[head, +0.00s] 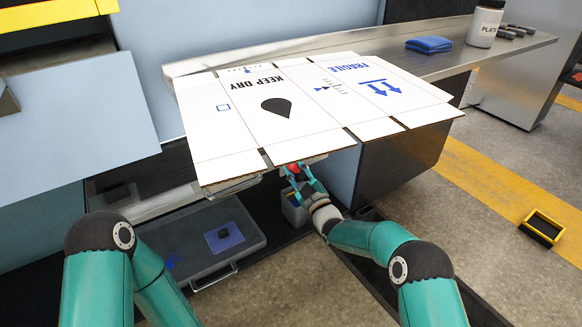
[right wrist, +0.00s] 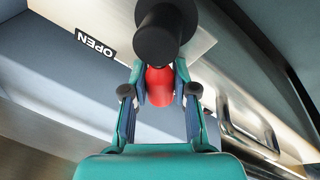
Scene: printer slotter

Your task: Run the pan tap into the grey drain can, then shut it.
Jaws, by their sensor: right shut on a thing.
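The red tap handle (head: 295,168) shows just under the front edge of the white cardboard sheet. In the right wrist view the red handle (right wrist: 158,85) sits between my right fingers, with a black round part in front of it. My right gripper (head: 299,180) is shut on it. I cannot see any liquid running. My left gripper is out of view; only its arm shows at the left.
A printed cardboard sheet (head: 310,105) overhangs the tap area. A grey case or tray (head: 198,255) with a handle lies low at the left. A blue cloth (head: 429,45) and a white jar (head: 485,24) are on the bench. A yellow-rimmed bin (head: 542,226) stands on the floor.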

